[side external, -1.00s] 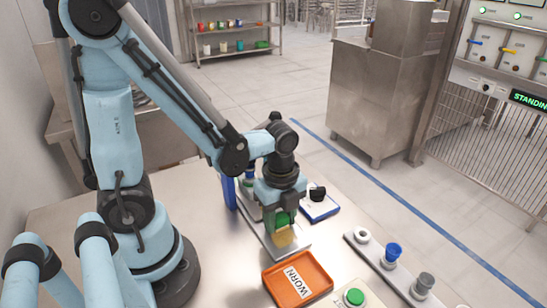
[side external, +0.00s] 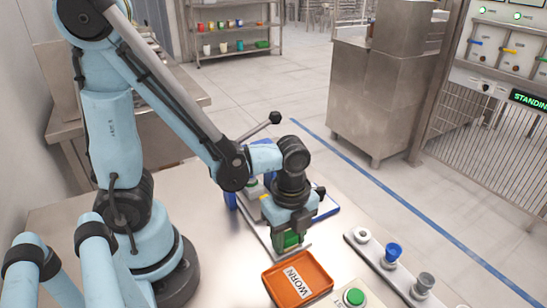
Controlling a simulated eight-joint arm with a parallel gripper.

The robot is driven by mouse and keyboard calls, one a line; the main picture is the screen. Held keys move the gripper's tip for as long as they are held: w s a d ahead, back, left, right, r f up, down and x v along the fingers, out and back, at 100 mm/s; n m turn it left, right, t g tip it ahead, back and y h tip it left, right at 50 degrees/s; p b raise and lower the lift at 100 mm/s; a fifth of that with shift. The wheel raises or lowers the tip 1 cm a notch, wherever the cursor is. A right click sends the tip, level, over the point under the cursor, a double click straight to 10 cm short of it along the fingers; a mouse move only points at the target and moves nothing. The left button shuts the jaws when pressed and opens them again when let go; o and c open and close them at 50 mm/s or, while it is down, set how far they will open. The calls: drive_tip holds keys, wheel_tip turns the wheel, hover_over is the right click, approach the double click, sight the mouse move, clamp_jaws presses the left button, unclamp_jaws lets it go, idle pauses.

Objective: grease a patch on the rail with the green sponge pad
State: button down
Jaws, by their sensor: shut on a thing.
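The green sponge pad (side external: 287,240) shows between the fingers of my gripper (side external: 291,236), which is shut on it. The pad is low over the near end of the grey metal rail (side external: 261,232); I cannot tell whether it touches the rail. My gripper and wrist hide much of the rail, including any grease patch under the pad.
An orange tray labelled WORN (side external: 318,272) lies just in front of the pad. A blue-edged tray (side external: 327,211) is behind my gripper. A green button (side external: 355,297) is at front.

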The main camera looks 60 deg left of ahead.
sight(290, 236)
drive_tip(key=shift+a, duration=3.15)
drive_tip(key=d, duration=0.6)
drive_tip(key=shift+d+f, duration=0.1)
drive_tip(key=shift+d, duration=0.15)
drive_tip(key=shift+d+r, duration=0.15)
drive_tip(key=shift+r, duration=4)
